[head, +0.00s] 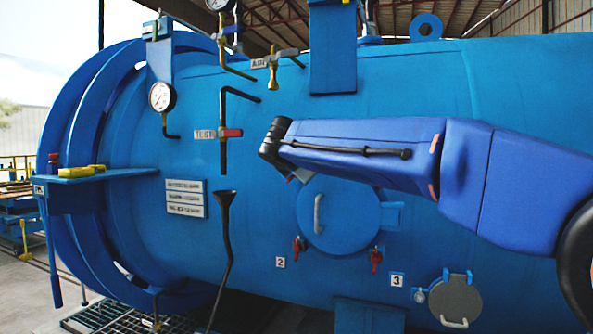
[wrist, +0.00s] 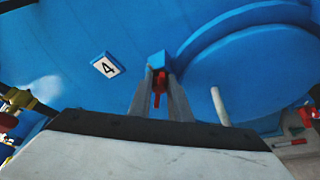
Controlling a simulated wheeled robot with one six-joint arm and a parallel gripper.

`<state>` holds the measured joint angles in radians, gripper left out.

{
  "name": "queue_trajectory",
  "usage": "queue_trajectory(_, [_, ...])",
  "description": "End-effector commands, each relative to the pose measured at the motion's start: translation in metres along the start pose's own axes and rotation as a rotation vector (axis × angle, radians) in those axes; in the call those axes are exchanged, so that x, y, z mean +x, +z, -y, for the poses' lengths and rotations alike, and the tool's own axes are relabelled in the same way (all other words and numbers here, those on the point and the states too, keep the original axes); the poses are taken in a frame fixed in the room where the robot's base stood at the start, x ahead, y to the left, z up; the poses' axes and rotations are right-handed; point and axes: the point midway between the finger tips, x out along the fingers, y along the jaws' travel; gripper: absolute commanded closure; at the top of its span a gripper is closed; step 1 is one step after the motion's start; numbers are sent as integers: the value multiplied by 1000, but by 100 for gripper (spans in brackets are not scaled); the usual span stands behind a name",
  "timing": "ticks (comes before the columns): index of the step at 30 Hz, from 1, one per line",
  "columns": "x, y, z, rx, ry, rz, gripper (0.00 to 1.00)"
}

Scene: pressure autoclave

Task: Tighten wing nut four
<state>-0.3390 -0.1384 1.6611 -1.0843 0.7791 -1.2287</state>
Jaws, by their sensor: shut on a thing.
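In the wrist view, a red wing nut (wrist: 160,86) sits on a blue lug beside the round hatch cover (wrist: 262,75). Two other red wing nuts show below the hatch, one near plate 2 (head: 299,245) and one near plate 3 (head: 376,258).
The blue autoclave vessel (head: 270,120) fills the head view. A TEST valve with a red handle (head: 230,133) and a gauge (head: 161,97) stick out left of my arm. A black funnel pipe (head: 226,230) stands left of the hatch. A grey round cover (head: 455,300) is lower right.

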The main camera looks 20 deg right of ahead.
Motion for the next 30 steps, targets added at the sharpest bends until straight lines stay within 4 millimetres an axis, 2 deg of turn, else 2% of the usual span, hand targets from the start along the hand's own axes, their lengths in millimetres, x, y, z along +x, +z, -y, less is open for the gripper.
queue_trajectory(9, [0,0,5,253,105,0,100])
queue_trajectory(30, [2,-5,11,706,292,1,100])
